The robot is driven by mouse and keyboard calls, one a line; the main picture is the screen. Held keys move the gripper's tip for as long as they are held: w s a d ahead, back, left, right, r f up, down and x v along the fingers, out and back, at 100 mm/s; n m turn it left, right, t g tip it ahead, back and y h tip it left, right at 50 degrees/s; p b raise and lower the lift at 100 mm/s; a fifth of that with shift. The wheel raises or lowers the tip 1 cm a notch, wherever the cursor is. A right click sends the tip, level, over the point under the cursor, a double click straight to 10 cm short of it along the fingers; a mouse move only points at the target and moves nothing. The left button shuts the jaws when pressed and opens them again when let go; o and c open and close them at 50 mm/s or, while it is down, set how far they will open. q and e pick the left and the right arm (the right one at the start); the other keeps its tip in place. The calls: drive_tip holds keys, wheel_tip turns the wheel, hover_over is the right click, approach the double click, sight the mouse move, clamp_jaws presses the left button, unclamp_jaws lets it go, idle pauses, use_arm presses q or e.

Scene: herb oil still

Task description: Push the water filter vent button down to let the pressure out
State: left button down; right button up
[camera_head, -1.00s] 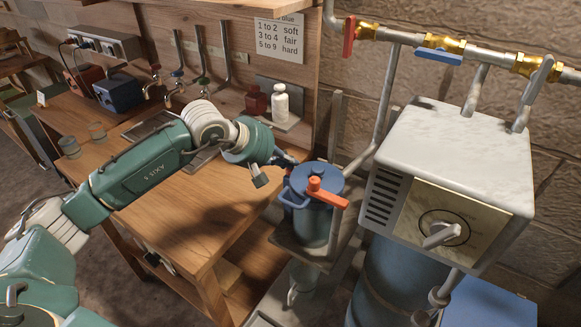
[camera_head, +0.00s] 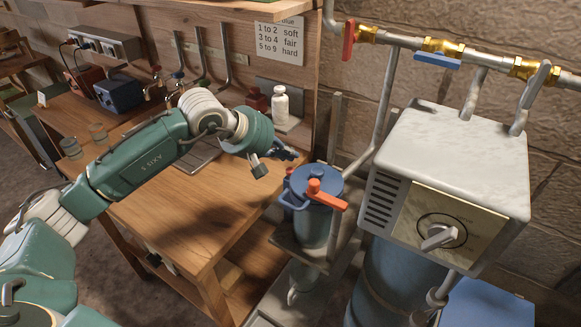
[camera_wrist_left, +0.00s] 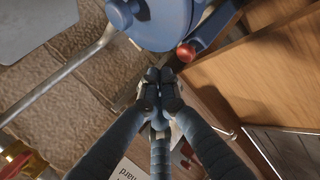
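The water filter is a blue round housing with a blue lid (camera_head: 318,180) and an orange-red lever (camera_head: 325,195) on top. In the left wrist view the blue housing (camera_wrist_left: 165,18) fills the top middle, with a round red button (camera_wrist_left: 186,52) at its edge. My right gripper is out of view.
A grey box with a dial (camera_head: 440,235) stands right of the filter. Pipes with a red valve handle (camera_head: 348,40) and a blue one (camera_head: 437,60) run above. A wooden bench (camera_head: 190,215) lies left, with a white bottle (camera_head: 280,105) behind my gripper.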

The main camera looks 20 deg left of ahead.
sight(288, 170)
use_arm(q)
drive_tip(key=shift+r+p, duration=0.65)
drive_tip(key=shift+r, duration=1.15)
